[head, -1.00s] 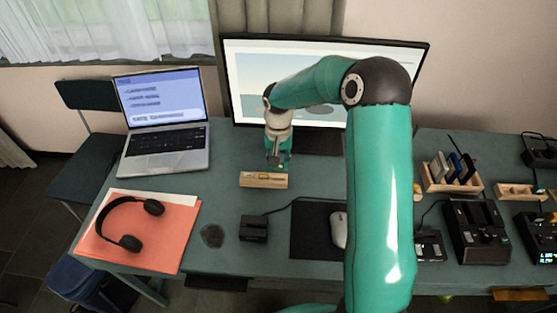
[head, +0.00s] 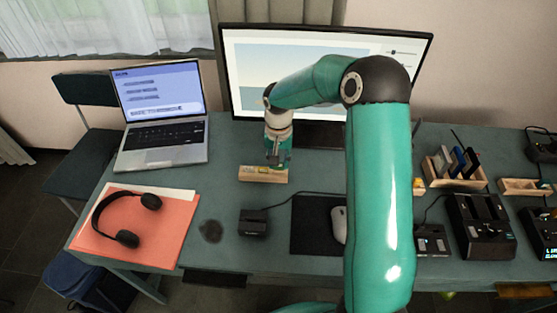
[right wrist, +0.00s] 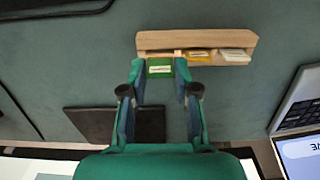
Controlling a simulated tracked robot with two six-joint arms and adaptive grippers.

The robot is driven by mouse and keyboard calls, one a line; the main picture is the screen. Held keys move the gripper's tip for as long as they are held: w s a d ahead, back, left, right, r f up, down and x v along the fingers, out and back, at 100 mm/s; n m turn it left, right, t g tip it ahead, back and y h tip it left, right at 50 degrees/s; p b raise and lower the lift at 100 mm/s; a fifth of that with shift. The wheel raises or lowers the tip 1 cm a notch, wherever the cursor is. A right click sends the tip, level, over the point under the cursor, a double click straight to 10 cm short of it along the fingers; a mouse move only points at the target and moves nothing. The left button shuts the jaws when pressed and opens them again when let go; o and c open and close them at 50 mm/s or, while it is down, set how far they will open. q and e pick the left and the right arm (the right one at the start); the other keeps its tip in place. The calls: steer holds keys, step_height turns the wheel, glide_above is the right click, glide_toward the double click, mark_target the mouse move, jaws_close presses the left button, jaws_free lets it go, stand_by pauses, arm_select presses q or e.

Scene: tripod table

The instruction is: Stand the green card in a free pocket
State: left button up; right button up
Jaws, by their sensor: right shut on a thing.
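My right gripper (head: 278,164) is over the right end of the small wooden card holder (head: 263,179) in the head view. In the right wrist view this gripper (right wrist: 160,76) is shut on the green card (right wrist: 160,68), which has a pale label. The card is at the near edge of the holder (right wrist: 155,41), toward its left end there. I cannot tell whether its lower edge is inside a pocket. A yellow card (right wrist: 198,53) and a white card (right wrist: 235,54) stand in the middle and right of the holder. My left gripper is out of view.
A monitor (head: 250,60) stands behind the holder and a laptop (head: 165,142) to its left. A small black device (head: 253,222) and a mouse (head: 338,224) are in front. A wooden rack (head: 462,185) with dark cards stands right.

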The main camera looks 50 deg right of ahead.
steer(key=shift+b, duration=0.4)
stand_by(1.3)
steer(key=shift+f+b, duration=1.15)
steer(key=shift+f, duration=0.25)
steer(key=o, duration=0.8)
step_height(320, 180, up, 12)
steer(key=shift+f, duration=0.1)
stand_by(0.5)
